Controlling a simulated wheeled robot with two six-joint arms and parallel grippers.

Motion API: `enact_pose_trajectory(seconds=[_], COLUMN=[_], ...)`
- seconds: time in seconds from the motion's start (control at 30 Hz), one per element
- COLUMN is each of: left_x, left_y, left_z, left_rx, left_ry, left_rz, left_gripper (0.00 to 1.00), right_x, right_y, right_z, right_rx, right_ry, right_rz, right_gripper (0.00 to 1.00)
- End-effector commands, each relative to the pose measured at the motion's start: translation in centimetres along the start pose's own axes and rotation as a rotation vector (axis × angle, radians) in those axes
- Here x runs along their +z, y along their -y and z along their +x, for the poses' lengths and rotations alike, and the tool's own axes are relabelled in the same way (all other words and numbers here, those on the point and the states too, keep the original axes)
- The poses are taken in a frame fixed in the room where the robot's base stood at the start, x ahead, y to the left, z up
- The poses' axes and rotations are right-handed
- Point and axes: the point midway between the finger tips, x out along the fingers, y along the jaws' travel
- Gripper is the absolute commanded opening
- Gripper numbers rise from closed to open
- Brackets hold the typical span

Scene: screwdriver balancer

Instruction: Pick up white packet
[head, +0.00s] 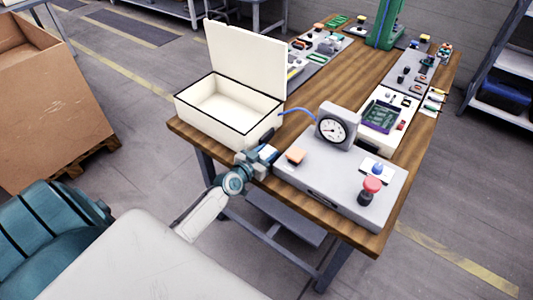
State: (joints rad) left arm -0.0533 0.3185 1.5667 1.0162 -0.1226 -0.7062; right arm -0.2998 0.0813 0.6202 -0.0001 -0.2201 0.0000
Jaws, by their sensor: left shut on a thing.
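My left gripper (266,155) reaches in from the lower left to the front edge of the wooden table. It is shut on a small white packet (267,151), of which only a little shows between the fingers. The gripper is between the open white box (228,121) and the grey panel with a gauge. I cannot tell whether the packet touches the table. My right gripper is not in view.
The grey panel (340,190) carries a round gauge (332,130), an orange block (295,155) and a red knob (371,187). The box's lid stands upright. More boards and small parts fill the table behind. A cardboard box (50,115) stands at left.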

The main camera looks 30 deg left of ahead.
Motion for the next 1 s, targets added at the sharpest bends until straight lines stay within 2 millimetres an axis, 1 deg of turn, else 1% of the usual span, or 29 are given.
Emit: enact_pose_trajectory(seconds=[0.17, 0.27, 0.33, 0.37, 0.4, 0.6, 1.0], left_x=[-1.6, -3.0, -4.3, -3.4, -3.1, -3.1, -2.8], left_y=[0.0, 0.0, 0.0, 0.2, 0.5, 1.5, 3.4], left_z=[-0.2, -0.5, -0.6, -1.4, -2.4, -6.5, -13.8], left_rx=[0.000, 0.000, 0.000, 0.000, 0.000, 0.001, 0.002], left_ry=[-0.001, -0.002, -0.003, 0.003, 0.004, 0.003, 0.003], left_rz=[0.002, 0.002, 0.002, 0.004, 0.006, 0.004, 0.001], left_gripper=[0.17, 0.17, 0.17, 0.17, 0.17, 0.17, 0.17], right_x=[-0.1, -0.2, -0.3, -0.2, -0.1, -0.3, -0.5], right_y=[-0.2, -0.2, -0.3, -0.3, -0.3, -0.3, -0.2], right_z=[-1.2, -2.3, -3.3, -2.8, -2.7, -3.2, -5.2], right_rx=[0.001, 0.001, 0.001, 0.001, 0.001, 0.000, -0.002], right_ry=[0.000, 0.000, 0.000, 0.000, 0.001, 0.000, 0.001], right_rz=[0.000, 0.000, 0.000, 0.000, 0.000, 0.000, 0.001], right_gripper=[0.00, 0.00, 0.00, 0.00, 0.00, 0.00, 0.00])
